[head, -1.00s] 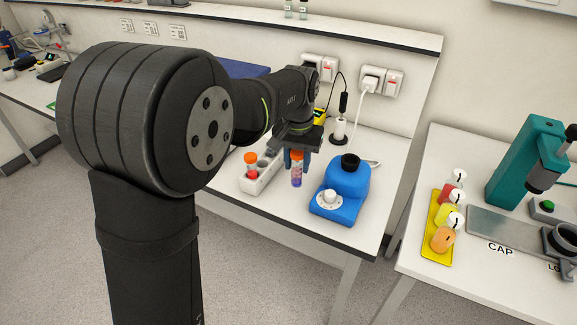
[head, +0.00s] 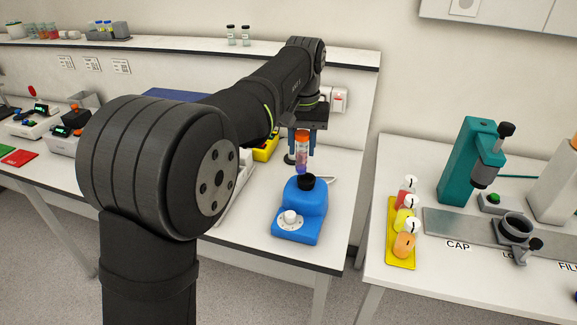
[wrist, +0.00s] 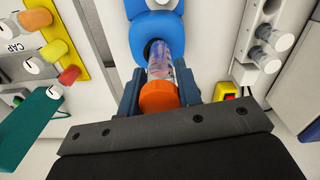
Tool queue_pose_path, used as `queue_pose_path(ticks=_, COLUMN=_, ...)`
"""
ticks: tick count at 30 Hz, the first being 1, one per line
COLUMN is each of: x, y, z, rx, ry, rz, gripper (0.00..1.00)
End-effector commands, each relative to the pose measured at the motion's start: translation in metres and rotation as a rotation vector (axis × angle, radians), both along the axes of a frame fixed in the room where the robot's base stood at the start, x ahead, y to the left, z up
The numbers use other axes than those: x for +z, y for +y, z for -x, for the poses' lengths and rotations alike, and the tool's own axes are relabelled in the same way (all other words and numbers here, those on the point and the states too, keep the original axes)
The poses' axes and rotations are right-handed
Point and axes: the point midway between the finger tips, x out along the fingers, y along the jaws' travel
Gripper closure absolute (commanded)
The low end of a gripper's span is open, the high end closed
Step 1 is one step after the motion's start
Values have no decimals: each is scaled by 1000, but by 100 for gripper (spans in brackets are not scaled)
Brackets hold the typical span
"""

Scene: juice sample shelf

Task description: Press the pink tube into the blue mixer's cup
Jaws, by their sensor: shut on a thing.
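The tube (head: 302,158) has an orange cap and pinkish-purple contents. My gripper (head: 302,138) is shut on it near the cap and holds it upright. The blue mixer (head: 301,207) stands on the bench, with a black cup (head: 307,182) on top and a white knob in front. The tube's lower end is right at the cup, seemingly just above its rim; I cannot tell whether it touches or has entered. In the wrist view, the tube (wrist: 163,66) lies between the blue fingers (wrist: 159,88), its far end overlapping the dark cup opening (wrist: 154,45).
The white tube rack (head: 238,203) is left of the mixer, partly hidden by my arm. A yellow object (head: 267,148) and wall sockets are behind. To the right, past a gap, another bench holds a yellow tray (head: 391,256) with several small bottles and a teal press (head: 469,163).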

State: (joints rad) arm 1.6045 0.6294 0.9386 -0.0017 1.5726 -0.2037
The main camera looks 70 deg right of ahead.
Motion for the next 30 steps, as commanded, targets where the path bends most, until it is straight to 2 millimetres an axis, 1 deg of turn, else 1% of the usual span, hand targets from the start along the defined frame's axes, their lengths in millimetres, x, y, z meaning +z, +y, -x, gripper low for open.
queue_pose_path(ticks=1, x=4, y=-9, z=3, rx=-1, ry=1, rz=1, gripper=91)
queue_pose_path(ticks=4, x=9, y=-19, z=6, rx=-1, ry=1, rz=1, gripper=91)
queue_pose_path(ticks=6, x=12, y=-23, z=8, rx=-1, ry=1, rz=0, gripper=91)
queue_pose_path(ticks=11, x=13, y=-27, z=9, rx=0, ry=1, rz=-1, gripper=91)
queue_pose_path(ticks=17, x=1, y=-27, z=9, rx=0, ry=0, rz=-2, gripper=91)
queue_pose_path(ticks=30, x=-34, y=-27, z=9, rx=0, ry=0, rz=-2, gripper=91)
